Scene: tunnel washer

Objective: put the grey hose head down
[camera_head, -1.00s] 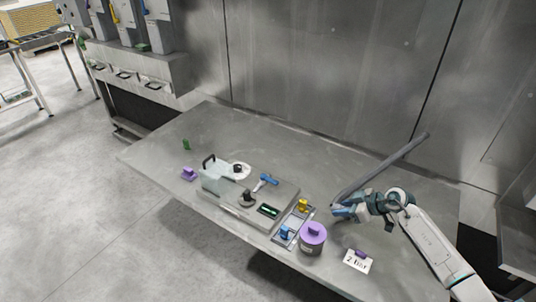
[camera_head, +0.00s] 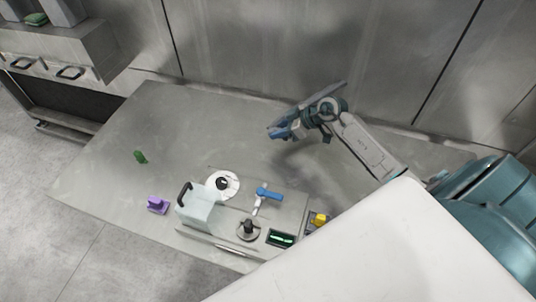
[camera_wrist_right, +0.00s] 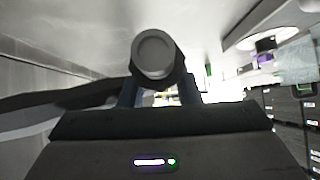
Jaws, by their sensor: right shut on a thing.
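My right gripper (camera_head: 279,132) is above the back middle of the steel bench (camera_head: 235,125). It is shut on the grey hose head (camera_wrist_right: 153,54), whose round end shows between the fingers in the right wrist view. The grey hose (camera_head: 328,93) shows behind the gripper in the head view, and a dark length of it (camera_wrist_right: 50,103) runs off to the left in the wrist view. In the head view the hose head is mostly hidden by the jaws. The gap between it and the bench is hard to judge. My left gripper is not in view.
A raised panel (camera_head: 291,205) on the bench carries a clear box (camera_head: 196,212), a blue-handled valve (camera_head: 268,194) and a black knob (camera_head: 248,229). A purple piece (camera_head: 157,205) and a green piece (camera_head: 140,157) stand to the left. The bench's back left is clear.

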